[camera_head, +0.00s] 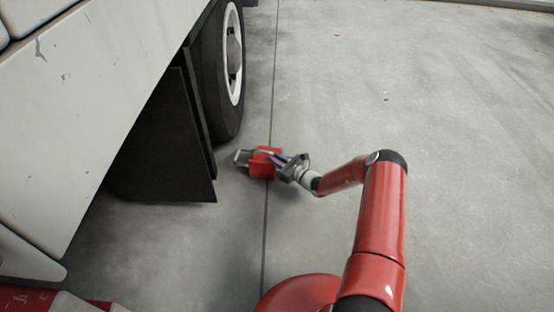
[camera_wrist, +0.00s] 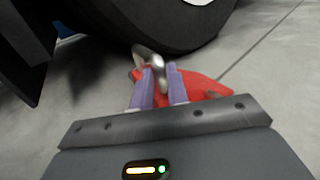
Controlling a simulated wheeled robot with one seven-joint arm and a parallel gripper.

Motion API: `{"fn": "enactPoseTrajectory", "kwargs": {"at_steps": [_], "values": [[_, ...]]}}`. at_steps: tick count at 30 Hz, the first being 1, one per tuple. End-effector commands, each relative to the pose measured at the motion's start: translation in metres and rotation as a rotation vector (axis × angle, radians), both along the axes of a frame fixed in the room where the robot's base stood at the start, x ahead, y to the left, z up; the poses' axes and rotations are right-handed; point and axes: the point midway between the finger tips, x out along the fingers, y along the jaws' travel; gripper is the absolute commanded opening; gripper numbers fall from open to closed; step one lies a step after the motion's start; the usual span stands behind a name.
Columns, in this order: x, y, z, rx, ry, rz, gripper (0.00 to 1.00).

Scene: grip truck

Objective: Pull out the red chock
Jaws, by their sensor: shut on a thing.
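The red chock (camera_head: 262,170) is on or just above the concrete floor beside the truck's rear wheel (camera_head: 224,75); I cannot tell if it touches the floor. In the head view a gap of floor shows between it and the tyre. A grey metal handle (camera_head: 241,158) sticks out at its left side. My gripper (camera_head: 277,158) reaches it from the right and is shut on it. In the wrist view the purple fingers (camera_wrist: 159,84) close on the metal handle (camera_wrist: 148,57), with the red body (camera_wrist: 205,86) of the chock behind and beside them.
The white truck body (camera_head: 85,95) fills the upper left. A black mud flap (camera_head: 165,150) hangs behind the wheel, left of the chock. The concrete floor (camera_head: 460,120) to the right is clear. A dark floor joint runs past the chock.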

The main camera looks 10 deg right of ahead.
Motion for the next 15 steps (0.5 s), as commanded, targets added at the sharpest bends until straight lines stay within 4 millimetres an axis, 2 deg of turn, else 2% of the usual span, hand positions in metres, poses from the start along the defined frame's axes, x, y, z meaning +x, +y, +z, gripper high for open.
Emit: {"fn": "enactPoseTrajectory", "kwargs": {"at_steps": [1, 6, 15], "values": [[0.0006, -0.001, 0.001, 0.001, -0.002, -0.002, 0.2], [0.0005, -0.0007, 0.0007, 0.001, -0.001, -0.002, 0.41], [-0.0015, -0.002, 0.0003, 0.0, 0.0, -0.001, 0.41]]}}
